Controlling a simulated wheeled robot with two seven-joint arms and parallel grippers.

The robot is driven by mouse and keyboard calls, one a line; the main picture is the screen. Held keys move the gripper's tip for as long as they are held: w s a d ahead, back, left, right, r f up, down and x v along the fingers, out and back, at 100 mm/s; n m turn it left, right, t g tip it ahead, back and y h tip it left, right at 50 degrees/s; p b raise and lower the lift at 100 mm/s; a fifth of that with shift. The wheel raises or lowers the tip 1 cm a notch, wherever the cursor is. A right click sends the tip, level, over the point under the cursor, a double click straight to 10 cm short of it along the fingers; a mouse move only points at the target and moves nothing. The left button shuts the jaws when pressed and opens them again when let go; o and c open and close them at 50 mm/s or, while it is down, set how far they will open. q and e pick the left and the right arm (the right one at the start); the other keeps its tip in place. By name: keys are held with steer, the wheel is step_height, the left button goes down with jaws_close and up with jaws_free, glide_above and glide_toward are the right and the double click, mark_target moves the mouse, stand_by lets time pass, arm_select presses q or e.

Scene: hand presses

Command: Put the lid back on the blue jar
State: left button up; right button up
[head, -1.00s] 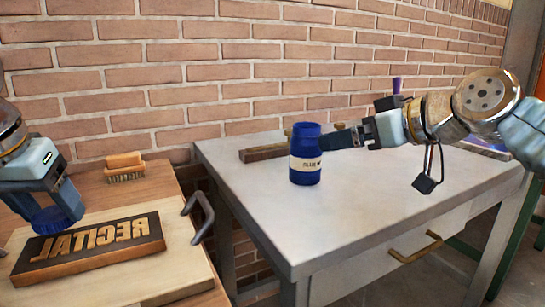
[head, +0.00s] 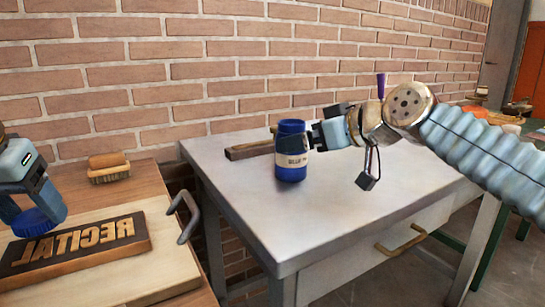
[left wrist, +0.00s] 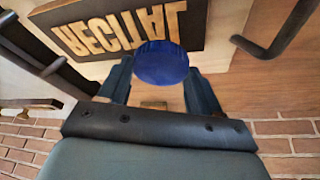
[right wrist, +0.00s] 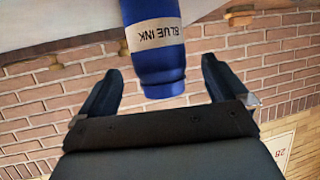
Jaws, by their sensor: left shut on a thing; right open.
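The blue jar (head: 291,165), with a cream "BLUE INK" label, stands upright and uncapped on the grey metal table (head: 340,215). My left gripper (head: 36,206) is shut on the round blue lid (head: 33,224), held above the printing block at the left. The lid also shows between the fingers in the left wrist view (left wrist: 160,63). My right gripper (head: 313,136) is open at the jar's right side. In the right wrist view the jar (right wrist: 155,60) appears upside down, between the open fingers; I cannot tell whether they touch it.
A "RECITAL" printing block (head: 75,243) lies on the hand press bed (head: 165,262) at left, with a dark handle (head: 188,215) beside it. A brush (head: 108,168) sits behind. A wooden bar (head: 250,149) lies behind the jar. The table's front is clear.

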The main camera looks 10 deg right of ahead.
steer(key=x, duration=0.5)
steer(key=shift+f, duration=0.35)
steer(key=c, duration=1.8)
steer(key=shift+r, duration=0.1)
jaws_close()
steer(key=shift+r, duration=0.1)
